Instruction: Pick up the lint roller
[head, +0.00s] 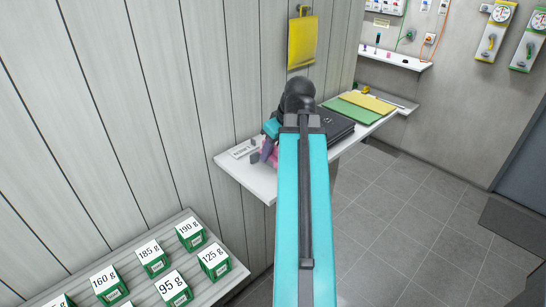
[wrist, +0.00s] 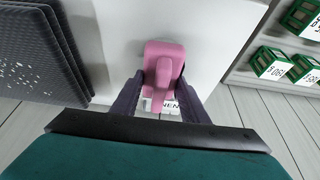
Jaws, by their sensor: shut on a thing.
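The lint roller is the pink thing (wrist: 164,58) in the middle of the wrist view, with a rounded pink head and a narrower pink part toward me. My gripper (wrist: 160,93) is shut on it, one dark finger on each side. In the head view my gripper (head: 266,146) is at the white shelf (head: 232,168) by the wall, and a bit of pink (head: 271,147) shows beside it, mostly hidden by my arm. I cannot tell whether the lint roller touches the shelf or is just above it.
A white lettered card (head: 242,150) lies on the shelf by my gripper. A dark stack (head: 338,122) and green and yellow folders (head: 357,107) lie further along. Green weight-marked boxes (head: 190,233) stand on a lower shelf. A yellow item (head: 302,42) hangs above.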

